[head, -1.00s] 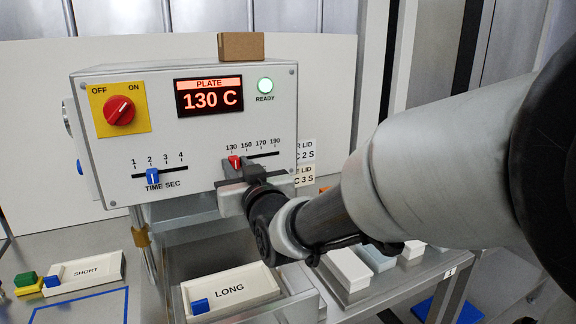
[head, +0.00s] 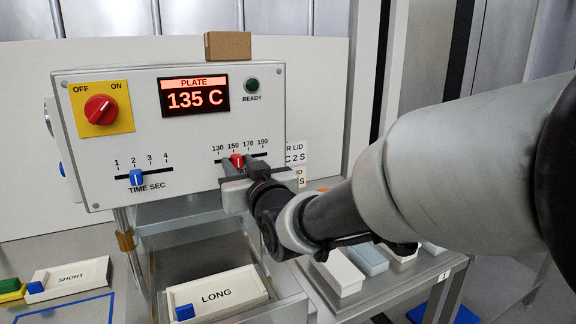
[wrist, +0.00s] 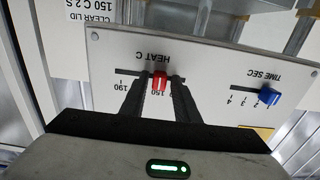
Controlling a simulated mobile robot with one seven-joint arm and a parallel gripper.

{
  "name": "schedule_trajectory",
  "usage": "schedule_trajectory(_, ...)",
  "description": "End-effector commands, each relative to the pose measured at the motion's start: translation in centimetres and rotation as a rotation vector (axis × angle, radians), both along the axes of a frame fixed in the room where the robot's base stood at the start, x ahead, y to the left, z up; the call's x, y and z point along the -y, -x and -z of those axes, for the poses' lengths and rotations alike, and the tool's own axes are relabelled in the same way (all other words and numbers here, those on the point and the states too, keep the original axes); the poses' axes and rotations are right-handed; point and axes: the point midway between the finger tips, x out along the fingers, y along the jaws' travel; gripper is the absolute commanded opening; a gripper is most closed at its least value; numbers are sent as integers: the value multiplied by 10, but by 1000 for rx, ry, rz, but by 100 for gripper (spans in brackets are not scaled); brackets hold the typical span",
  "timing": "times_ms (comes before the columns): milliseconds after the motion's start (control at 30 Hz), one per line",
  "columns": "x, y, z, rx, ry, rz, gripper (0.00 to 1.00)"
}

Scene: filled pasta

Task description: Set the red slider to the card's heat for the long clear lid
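The red slider (head: 237,161) sits in the heat slot of the white control box, close to the 150 mark. My gripper (head: 238,170) covers part of the heat scale in the head view. The clear-lid card (wrist: 90,10) reads 150 C 2 S; in the head view my arm and the box partly hide the cards. The plate display (head: 195,97) reads 135 C.
The blue time slider (head: 136,177) is near 2. The red power knob (head: 101,109) is on a yellow plate, and the ready lamp (head: 252,85) is dark. A brown box (head: 228,45) lies on top. The LONG tray (head: 215,294) is below.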

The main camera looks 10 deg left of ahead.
Motion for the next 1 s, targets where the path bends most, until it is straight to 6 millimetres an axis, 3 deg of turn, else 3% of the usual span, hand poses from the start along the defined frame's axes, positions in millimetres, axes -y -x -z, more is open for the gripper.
schedule_trajectory(467,5,10,-1,1,0,-1,36)
schedule_trajectory(900,58,96,-2,5,0,0,36)
schedule_trajectory(1000,66,111,6,10,-1,-3,36)
